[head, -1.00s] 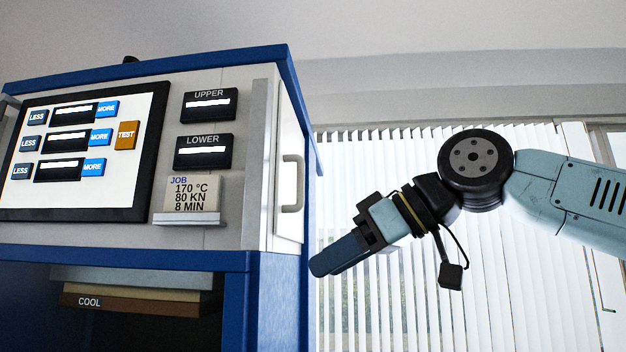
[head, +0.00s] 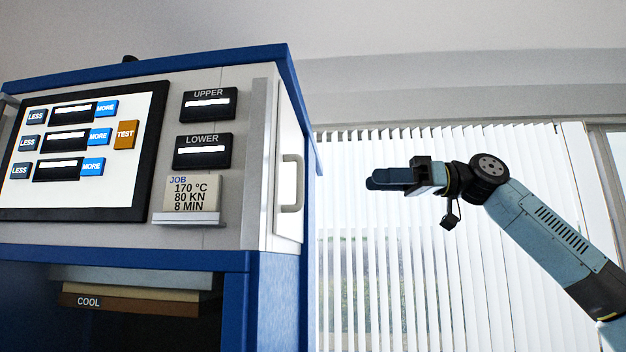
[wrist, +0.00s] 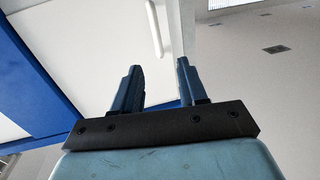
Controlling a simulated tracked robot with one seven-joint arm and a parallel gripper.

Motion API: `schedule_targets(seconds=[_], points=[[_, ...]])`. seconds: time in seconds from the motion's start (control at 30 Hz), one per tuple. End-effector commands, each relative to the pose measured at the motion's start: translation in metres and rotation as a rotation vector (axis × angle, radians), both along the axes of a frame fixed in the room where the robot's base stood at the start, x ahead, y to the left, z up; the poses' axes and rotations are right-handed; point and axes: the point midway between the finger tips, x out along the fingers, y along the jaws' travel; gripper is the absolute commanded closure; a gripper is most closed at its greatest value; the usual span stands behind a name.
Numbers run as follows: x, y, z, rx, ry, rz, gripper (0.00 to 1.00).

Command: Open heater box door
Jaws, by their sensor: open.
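The heater box door (head: 289,170) is the white panel on the right side of the blue-framed press, and it looks shut. Its pale bar handle (head: 292,184) stands upright on it. My gripper (head: 376,179) is to the right of the handle, apart from it, pointing left. In the wrist view my gripper (wrist: 158,80) has its two blue fingers apart with nothing between them. The handle (wrist: 153,28) shows beyond the fingertips, a little left of the middle of the gap, against the white door (wrist: 90,50).
The press front carries a control screen (head: 75,150), the upper and lower displays and a job card (head: 192,192). A board marked COOL (head: 130,303) sits in the bay below. White blinds (head: 400,270) hang behind my arm. The space between gripper and door looks clear.

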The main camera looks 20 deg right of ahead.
Motion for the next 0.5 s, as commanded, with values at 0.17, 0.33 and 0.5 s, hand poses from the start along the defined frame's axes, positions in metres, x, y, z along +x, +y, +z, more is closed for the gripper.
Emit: schedule_targets(seconds=[0.17, 0.33, 0.5], points=[[0.01, -0.004, 0.002, 0.018, -0.004, 0.02, 0.58], [0.015, 0.009, 0.002, 0.018, -0.004, 0.02, 0.58], [0.023, 0.036, 0.002, 0.016, -0.003, 0.021, 0.58]])
